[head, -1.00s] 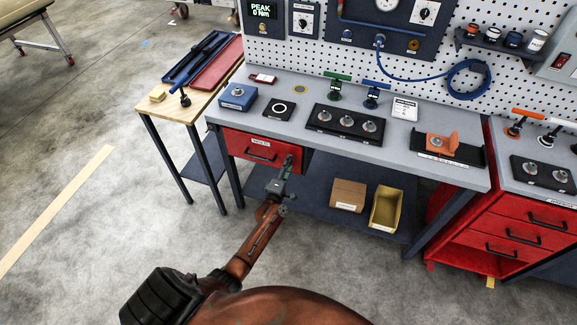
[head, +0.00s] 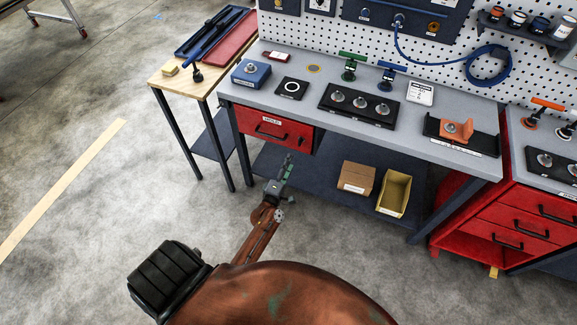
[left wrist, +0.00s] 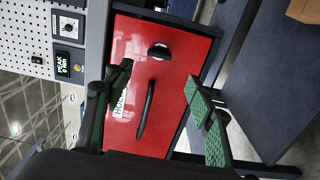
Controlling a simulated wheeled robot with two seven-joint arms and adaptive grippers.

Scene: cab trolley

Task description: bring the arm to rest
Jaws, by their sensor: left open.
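My left gripper (head: 287,168) is below and in front of the red drawer (head: 270,134) under the grey workbench. In the left wrist view the two green-padded fingers of my left gripper (left wrist: 160,112) stand wide apart with nothing between them. The red drawer front (left wrist: 135,60) with its dark handle (left wrist: 146,110) and a round dark knob or lock lies beyond the fingers, apart from them as far as I can tell. The drawer looks shut in the head view. My right gripper does not show.
The grey workbench (head: 300,85) carries several fixtures on top. A cardboard box (head: 357,178) and a yellow bin (head: 395,193) stand on its lower shelf. A wooden side table (head: 178,76) is at the left, a red cabinet (head: 500,215) at the right. Open floor lies at the left.

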